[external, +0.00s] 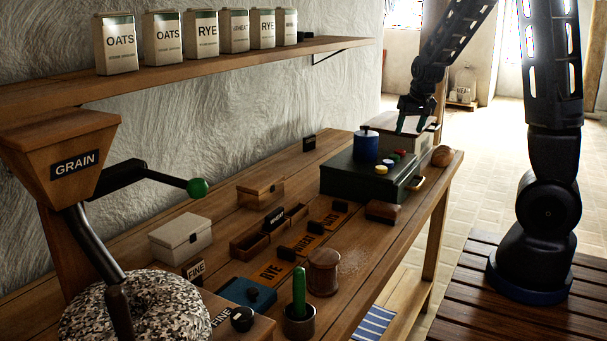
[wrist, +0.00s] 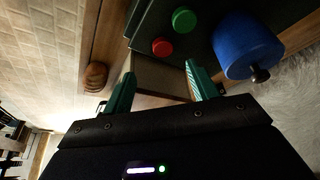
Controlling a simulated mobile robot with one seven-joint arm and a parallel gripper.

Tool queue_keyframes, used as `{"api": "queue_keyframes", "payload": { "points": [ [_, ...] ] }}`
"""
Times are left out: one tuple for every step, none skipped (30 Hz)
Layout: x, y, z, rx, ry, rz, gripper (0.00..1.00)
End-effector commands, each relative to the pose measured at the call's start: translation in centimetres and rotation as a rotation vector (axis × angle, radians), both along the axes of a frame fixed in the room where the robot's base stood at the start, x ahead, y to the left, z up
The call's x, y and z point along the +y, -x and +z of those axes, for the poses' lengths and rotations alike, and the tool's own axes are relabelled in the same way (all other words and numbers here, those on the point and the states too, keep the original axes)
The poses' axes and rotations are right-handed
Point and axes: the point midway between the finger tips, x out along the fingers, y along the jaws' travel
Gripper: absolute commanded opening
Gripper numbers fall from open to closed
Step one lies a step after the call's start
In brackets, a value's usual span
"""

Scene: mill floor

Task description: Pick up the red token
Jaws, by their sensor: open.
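The red token (wrist: 162,47) is a small round disc lying flat on the lid of a dark green box (external: 345,180). In the external view the token (external: 401,153) lies near the box's far edge. A green token (wrist: 184,19) and, in the external view, a yellow token (external: 381,170) lie on the same lid. My gripper (external: 411,128), with green fingers, is open and empty above the box behind the green one. In the wrist view the red token appears just beyond the gap between the fingertips (wrist: 160,70), apart from them.
A blue lidded jar (external: 366,146) stands on the green box beside the tokens; it is near one finger in the wrist view (wrist: 243,48). A round brown object (external: 443,156) sits at the bench edge.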

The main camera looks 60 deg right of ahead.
Motion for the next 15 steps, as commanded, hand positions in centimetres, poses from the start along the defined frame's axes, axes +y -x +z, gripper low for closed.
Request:
{"api": "queue_keyframes", "payload": {
  "points": [
    [-0.3, 0.0, -0.7, 0.003, 0.000, -0.004, 0.59],
    [-0.4, -0.1, -1.0, 0.003, 0.000, -0.004, 0.59],
    [-0.5, -0.3, -1.4, 0.003, 0.000, -0.004, 0.59],
    [-0.5, -0.4, -1.7, 0.003, 0.000, -0.002, 0.59],
    [-0.6, -0.4, -1.9, 0.003, 0.000, -0.003, 0.59],
    [-0.7, -0.6, -2.2, 0.002, 0.001, -0.003, 0.59],
    [-0.8, -0.7, -2.5, 0.002, 0.000, -0.002, 0.59],
    [-0.8, -0.7, -2.7, 0.001, 0.000, -0.003, 0.59],
    [-0.9, -0.8, -3.0, 0.002, 0.000, -0.002, 0.59],
    [-1.0, -0.8, -3.1, 0.002, 0.000, -0.002, 0.59],
    [-1.0, -0.9, -3.3, 0.002, 0.000, -0.002, 0.59],
    [-1.0, -1.0, -3.4, 0.001, -0.001, -0.002, 0.59],
    [-1.0, -1.0, -3.5, 0.000, 0.000, -0.001, 0.59],
    [-1.1, -1.0, -3.5, 0.001, 0.001, 0.000, 0.59],
    [-1.1, -1.1, -3.6, 0.001, 0.001, 0.000, 0.59]
  ]
}}
